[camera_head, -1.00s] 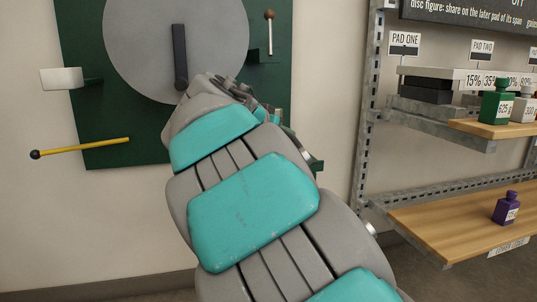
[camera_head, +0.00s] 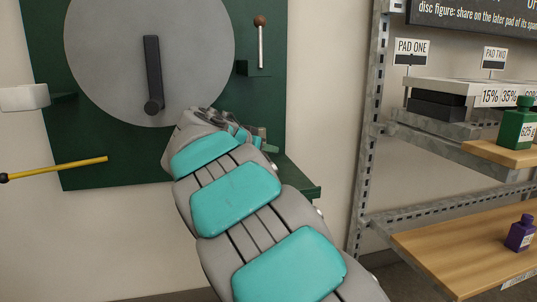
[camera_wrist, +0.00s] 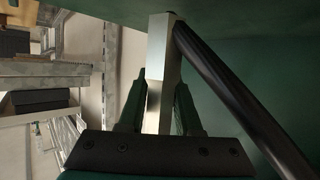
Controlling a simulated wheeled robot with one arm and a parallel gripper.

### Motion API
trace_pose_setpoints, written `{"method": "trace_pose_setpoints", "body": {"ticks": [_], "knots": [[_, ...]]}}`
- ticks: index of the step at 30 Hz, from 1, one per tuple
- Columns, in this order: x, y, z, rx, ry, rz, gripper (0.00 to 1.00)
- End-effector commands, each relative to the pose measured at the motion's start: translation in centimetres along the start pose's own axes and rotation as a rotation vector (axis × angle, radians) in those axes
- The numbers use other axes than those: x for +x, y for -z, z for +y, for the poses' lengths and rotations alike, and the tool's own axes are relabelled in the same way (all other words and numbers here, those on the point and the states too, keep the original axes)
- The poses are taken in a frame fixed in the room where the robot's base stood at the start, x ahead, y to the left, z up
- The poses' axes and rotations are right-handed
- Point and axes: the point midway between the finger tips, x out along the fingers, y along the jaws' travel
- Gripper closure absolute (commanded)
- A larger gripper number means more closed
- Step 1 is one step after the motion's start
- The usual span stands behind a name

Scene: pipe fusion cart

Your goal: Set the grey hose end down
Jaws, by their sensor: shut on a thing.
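In the wrist view, my gripper (camera_wrist: 160,98) is shut on a pale grey block-shaped hose end (camera_wrist: 158,58), with one green finger on each side. A dark hose (camera_wrist: 232,95) runs from the top of the hose end down to the right. Green surface lies behind and right of it. I cannot tell whether the hose end touches that surface. In the head view my arm hides the fingers and hose end, in front of the lower right of the green panel (camera_head: 100,150).
The panel bears a large grey disc (camera_head: 110,60) with a dark lever (camera_head: 152,70), a yellow rod (camera_head: 65,168) and a brown-knobbed pin (camera_head: 260,40). A green ledge (camera_head: 305,185) juts out at lower right. Metal shelving (camera_head: 372,130) with green (camera_head: 516,125) and purple (camera_head: 520,235) bottles stands right.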

Motion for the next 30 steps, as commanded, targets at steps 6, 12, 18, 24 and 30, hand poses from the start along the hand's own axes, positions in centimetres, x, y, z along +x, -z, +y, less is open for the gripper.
{"method": "trace_pose_setpoints", "body": {"ticks": [6,12,18,24,30], "knots": [[0.8,-2.1,-0.8,0.0,-0.001,0.0,1.0],[0.8,-2.0,-0.7,0.001,-0.001,0.0,1.0],[0.8,-2.3,-0.7,0.0,-0.001,0.0,0.62],[0.8,-2.2,-0.7,0.0,-0.001,0.0,0.39],[0.8,-2.3,-0.7,0.0,-0.001,0.0,0.37]]}}
